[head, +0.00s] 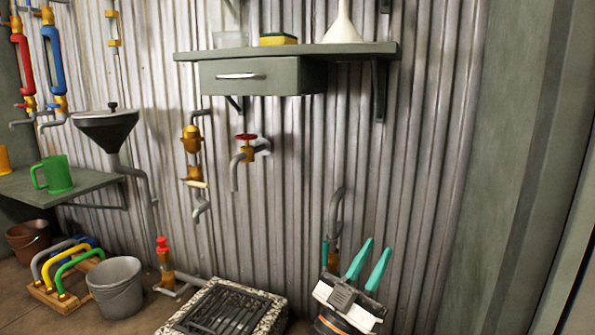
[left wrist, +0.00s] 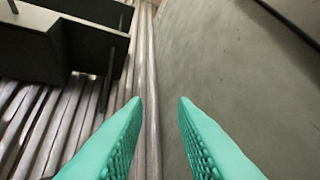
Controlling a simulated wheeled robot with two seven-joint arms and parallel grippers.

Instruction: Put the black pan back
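I cannot make out a black pan in either view. A dark funnel-shaped basin (head: 105,128) with a small knob on top is fixed at the wall on the left of the head view; I cannot tell if this is the pan. My left gripper (head: 377,247) is at the lower right of the head view, fingers pointing up, in front of the corrugated wall and below the shelf. Its teal fingers are apart and empty, as the left wrist view (left wrist: 160,102) also shows. My right gripper is not in view.
A shelf (head: 365,50) with a drawer (head: 262,77) holds a white funnel (head: 342,24), a sponge (head: 278,39) and a clear dish. Taps and pipes stick out from the wall. A grate (head: 228,310), a grey bucket (head: 116,287) and colored handles (head: 62,265) are on the floor.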

